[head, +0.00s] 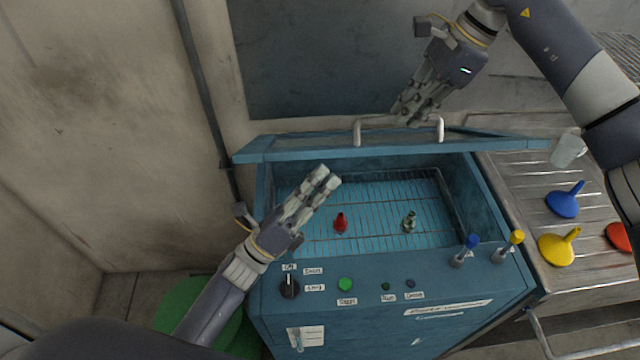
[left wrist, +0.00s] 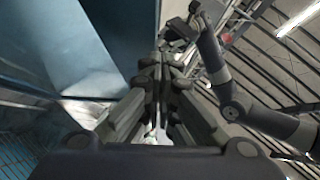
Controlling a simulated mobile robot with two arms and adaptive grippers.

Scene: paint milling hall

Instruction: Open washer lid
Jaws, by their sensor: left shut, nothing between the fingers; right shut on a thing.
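The blue washer (head: 400,285) stands in the middle of the head view. Its lid (head: 300,150) is raised, seen nearly edge-on, and the basin with its wire rack (head: 375,200) shows below. The lid's pale bar handle (head: 358,131) is on the lid's upper side. My right gripper (head: 408,118) is shut on this handle, between its two posts. My left gripper (head: 325,178) is shut and empty above the left part of the open basin, in front of the lid. It also shows in the left wrist view (left wrist: 165,65).
A red nozzle (head: 341,223) and a greenish-metal fitting (head: 409,222) stand on the rack. The front panel has a knob (head: 289,287) and buttons. Blue (head: 564,203) and yellow (head: 557,247) funnels and a white jug (head: 567,150) are on the right drainboard. A wall is behind the lid.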

